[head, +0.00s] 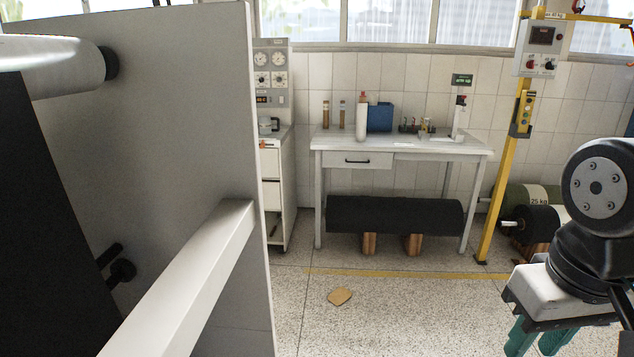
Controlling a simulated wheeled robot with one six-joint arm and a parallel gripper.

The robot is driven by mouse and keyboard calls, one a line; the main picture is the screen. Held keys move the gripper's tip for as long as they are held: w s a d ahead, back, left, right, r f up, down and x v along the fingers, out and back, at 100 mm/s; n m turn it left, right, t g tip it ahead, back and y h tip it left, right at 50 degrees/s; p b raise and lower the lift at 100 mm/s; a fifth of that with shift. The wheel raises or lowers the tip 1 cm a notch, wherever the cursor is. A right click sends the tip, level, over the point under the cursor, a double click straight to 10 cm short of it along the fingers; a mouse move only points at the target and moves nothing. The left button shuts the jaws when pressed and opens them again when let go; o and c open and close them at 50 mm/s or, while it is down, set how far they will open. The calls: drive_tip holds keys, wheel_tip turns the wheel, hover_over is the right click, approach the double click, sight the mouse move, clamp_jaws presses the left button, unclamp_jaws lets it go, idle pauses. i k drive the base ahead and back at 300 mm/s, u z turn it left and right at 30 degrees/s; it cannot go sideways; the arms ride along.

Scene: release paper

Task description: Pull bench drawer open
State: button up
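The bench (445,147) stands against the tiled back wall, with a light top and grey legs. Its drawer (338,159) is under the left part of the top, with a dark handle (357,161) on its front. The drawer front looks flush with the bench, so it appears closed. My gripper (536,342) is at the lower right, far in front of the bench and right of the drawer. Its teal fingers point down and run to the bottom edge of the picture, so their opening cannot be judged. Nothing is seen in it.
A big grey panel with a white beam (185,285) fills the left. A cabinet (273,190) stands left of the bench. A dark roll (395,216) lies on wooden blocks under it. A yellow post (508,170) rises at right. A tan piece (340,296) lies on otherwise clear floor.

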sight(345, 158)
drive_tip(key=i, duration=3.65)
drive_tip(key=z, duration=0.75)
